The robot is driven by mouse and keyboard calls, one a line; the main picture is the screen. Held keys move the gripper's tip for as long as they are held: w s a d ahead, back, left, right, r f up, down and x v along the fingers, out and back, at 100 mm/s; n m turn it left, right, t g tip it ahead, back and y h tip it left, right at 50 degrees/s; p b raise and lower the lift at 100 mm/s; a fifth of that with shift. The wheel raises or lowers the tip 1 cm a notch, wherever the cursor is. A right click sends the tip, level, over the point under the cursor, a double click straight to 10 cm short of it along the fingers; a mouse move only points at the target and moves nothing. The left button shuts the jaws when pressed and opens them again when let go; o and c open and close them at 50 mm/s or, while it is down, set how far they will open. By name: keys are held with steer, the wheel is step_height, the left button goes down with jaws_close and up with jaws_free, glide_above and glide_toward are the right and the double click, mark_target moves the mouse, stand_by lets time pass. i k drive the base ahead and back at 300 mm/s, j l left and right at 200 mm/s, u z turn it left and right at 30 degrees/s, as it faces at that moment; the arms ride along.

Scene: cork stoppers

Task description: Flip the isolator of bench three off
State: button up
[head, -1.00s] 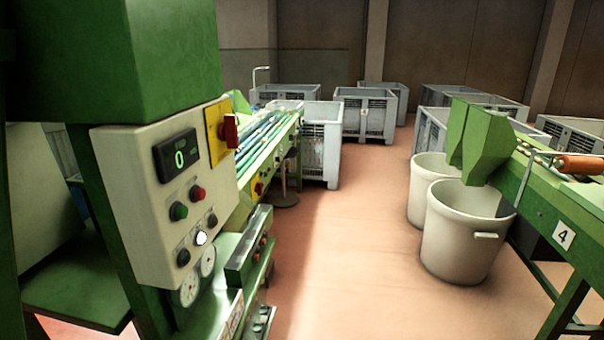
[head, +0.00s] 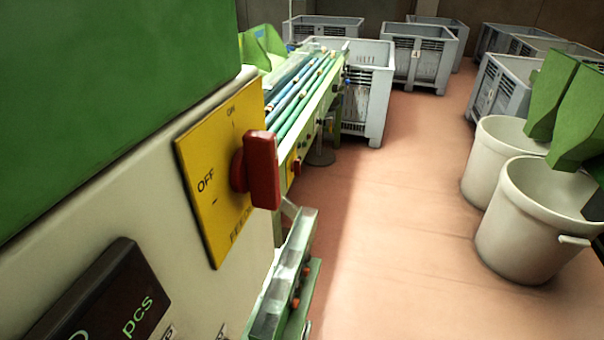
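A rotary isolator with a red handle (head: 262,170) sits on a yellow plate (head: 214,205) on the pale control panel, close on the left. The plate reads ON at its top and OFF at its left side. The red handle stands out from the plate and looks upright, in line with the ON mark rather than OFF. No bench number shows on this machine, so I cannot tell from the picture that it is bench three. My gripper is not in view.
A dark counter display (head: 105,300) reading "pcs" is below the isolator. A green conveyor bench (head: 318,100) lies behind it. Two pale bins (head: 530,225) stand at the right, with grey crates (head: 418,60) at the back. The reddish floor (head: 400,200) between is clear.

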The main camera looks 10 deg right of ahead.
mark_target(296, 165)
steer(key=i+l, duration=0.4)
steer(key=i+l+z, duration=0.1)
steer(key=i+l, duration=0.35)
steer(key=i, duration=0.2)
steer(key=i+l, duration=0.35)
steer(key=i, duration=0.15)
steer(key=i+l+z, duration=0.1)
steer(key=i+l, duration=0.3)
steer(key=i, duration=0.15)
